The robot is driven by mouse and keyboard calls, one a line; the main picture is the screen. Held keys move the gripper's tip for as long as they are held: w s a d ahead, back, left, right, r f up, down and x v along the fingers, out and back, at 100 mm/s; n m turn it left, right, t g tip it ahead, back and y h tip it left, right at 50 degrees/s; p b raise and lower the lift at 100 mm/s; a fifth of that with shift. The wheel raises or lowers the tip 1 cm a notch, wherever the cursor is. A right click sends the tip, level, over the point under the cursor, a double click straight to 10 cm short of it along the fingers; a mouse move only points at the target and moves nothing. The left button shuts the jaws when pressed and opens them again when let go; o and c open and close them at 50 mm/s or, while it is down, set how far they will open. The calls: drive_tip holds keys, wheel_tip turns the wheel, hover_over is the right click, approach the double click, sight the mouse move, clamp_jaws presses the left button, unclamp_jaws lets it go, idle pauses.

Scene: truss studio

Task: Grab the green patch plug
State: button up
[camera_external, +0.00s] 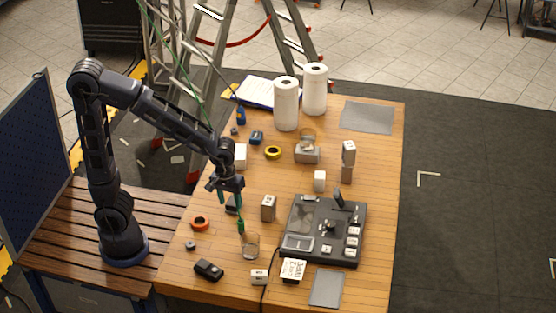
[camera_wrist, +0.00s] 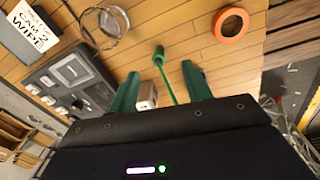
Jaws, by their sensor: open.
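The green patch plug (camera_external: 240,226) is small, with a thin green cable, and shows just below my gripper in the external view, close to the clear glass (camera_external: 251,244). In the wrist view the plug (camera_wrist: 158,56) shows beyond the fingertips, and its cable runs back between the fingers. My gripper (camera_external: 231,197) points down above the table. Its two green fingers (camera_wrist: 160,78) are spread apart with nothing held. I cannot tell whether the plug hangs or touches the table.
An orange tape roll (camera_external: 200,223) lies left of the plug. A black switcher console (camera_external: 325,228), a small white-topped box (camera_external: 268,207) and a card sign (camera_external: 292,270) stand to the right. A dark small device (camera_external: 208,269) lies at the front. Paper rolls (camera_external: 286,105) stand at the back.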

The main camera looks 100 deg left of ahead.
sight(240, 221)
drive_tip(key=f+n, duration=0.1)
drive_tip(key=w+a+f, duration=0.1)
drive_tip(key=w+a+f+n, duration=0.1)
drive_tip(key=shift+w+a+f+n+g, duration=0.1)
drive_tip(key=shift+f+n+g, duration=0.2)
drive_tip(key=shift+g, duration=0.1)
drive_tip(key=shift+w+a+f+n, duration=0.15)
drive_tip(key=shift+f+n, duration=0.15)
drive_tip(key=shift+f, duration=0.2)
drive_tip(key=shift+a+f, duration=0.15)
drive_tip(key=shift+f, duration=2.45)
drive_tip(key=shift+a+f, duration=0.1)
drive_tip(key=shift+f, duration=2.45)
drive_tip(key=c, duration=1.1)
drive_tip(key=shift+o, duration=0.2)
drive_tip(key=shift+r, duration=0.1)
